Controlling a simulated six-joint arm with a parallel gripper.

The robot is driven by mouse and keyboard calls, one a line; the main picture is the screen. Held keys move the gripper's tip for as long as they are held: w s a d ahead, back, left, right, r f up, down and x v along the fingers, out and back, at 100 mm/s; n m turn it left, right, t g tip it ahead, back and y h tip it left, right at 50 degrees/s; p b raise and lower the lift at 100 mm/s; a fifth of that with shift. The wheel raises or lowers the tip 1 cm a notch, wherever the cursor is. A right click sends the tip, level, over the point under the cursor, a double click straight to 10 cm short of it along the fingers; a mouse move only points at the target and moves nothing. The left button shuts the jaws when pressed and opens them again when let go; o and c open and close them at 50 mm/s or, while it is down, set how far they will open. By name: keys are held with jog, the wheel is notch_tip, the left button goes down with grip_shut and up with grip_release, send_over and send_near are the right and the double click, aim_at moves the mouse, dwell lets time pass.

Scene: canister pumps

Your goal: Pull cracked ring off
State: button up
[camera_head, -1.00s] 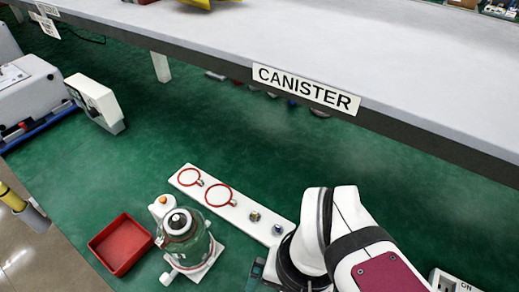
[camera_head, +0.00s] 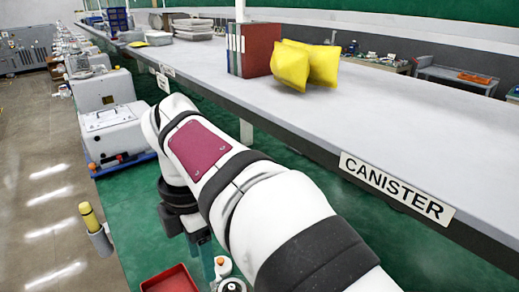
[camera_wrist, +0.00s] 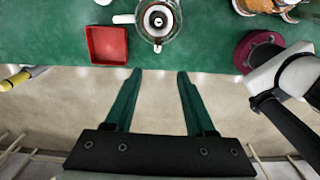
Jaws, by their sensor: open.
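In the head view my arm hides much of the bench.
A red tray (camera_wrist: 107,44) sits left of the canister on the green bench; it also shows in the head view (camera_head: 169,279). A yellow-topped post (camera_head: 93,225) stands at the left. A grey shelf (camera_head: 300,110) labelled CANISTER runs behind my arm, carrying yellow bags (camera_head: 305,64) and binders.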

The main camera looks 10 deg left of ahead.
jog(key=shift+n, duration=0.3)
jog(key=f, duration=1.5)
jog(key=shift+a+f, duration=0.25)
jog(key=shift+f, duration=0.1)
grip_shut()
jog(key=shift+r, duration=1.6)
notch_tip(320, 180, up, 7)
jog(key=shift+r, duration=0.15)
dwell(1.0)
